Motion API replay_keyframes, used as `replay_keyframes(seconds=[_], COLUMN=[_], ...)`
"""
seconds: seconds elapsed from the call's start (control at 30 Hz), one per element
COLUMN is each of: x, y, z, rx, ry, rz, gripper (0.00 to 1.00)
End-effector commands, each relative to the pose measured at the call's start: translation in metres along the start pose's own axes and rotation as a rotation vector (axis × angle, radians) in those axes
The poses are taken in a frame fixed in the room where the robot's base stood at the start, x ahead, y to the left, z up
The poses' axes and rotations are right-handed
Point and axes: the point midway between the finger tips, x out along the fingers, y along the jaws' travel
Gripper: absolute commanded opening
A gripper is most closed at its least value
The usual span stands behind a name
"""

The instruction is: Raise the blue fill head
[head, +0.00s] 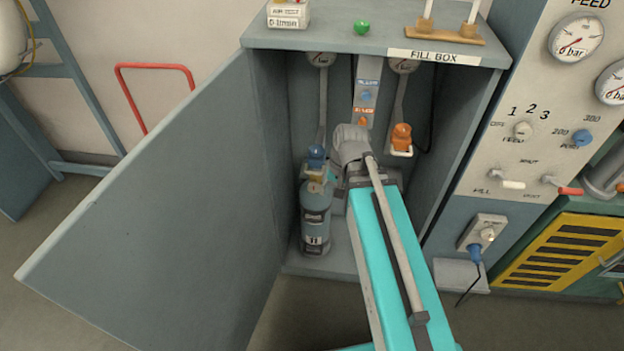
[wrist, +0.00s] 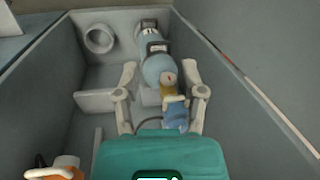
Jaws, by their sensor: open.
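The blue fill head (head: 316,155) is inside the open fill box, just above the valve of a blue-grey cylinder (head: 315,222) standing at the box's left side. I cannot tell whether it is joined to the valve. In the wrist view the blue fill head (wrist: 176,116) is low, close to the brass valve (wrist: 167,89), with the cylinder (wrist: 157,66) beyond. My gripper (wrist: 160,70) is open, its fingers on either side of the valve and fill head, with nothing gripped. In the head view my arm and gripper hide part of the box's middle.
The fill box door (head: 160,210) stands open on the left. An orange fill head (head: 401,137) sits in a holder on the right, under a gauge. A label panel (head: 367,90) hangs between the hoses. The box walls are close on both sides. A control panel (head: 530,130) stands right.

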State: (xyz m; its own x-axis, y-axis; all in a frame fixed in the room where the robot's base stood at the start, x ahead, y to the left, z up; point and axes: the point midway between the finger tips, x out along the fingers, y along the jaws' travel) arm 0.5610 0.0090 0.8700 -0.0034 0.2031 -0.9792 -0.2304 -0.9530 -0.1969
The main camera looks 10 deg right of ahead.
Motion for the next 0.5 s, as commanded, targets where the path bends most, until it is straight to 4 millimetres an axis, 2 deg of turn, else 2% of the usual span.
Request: replay_keyframes(seconds=[0.03,0.1,0.5], x=[0.017,0.027,0.073], y=[0.002,0.001,-0.001], z=[-0.008,-0.014,-0.053], rx=[0.041,0.1,0.426], ry=[-0.007,-0.019,-0.122], rz=[-0.035,-0.087,-0.378], gripper=[0.53,0.53,0.53])
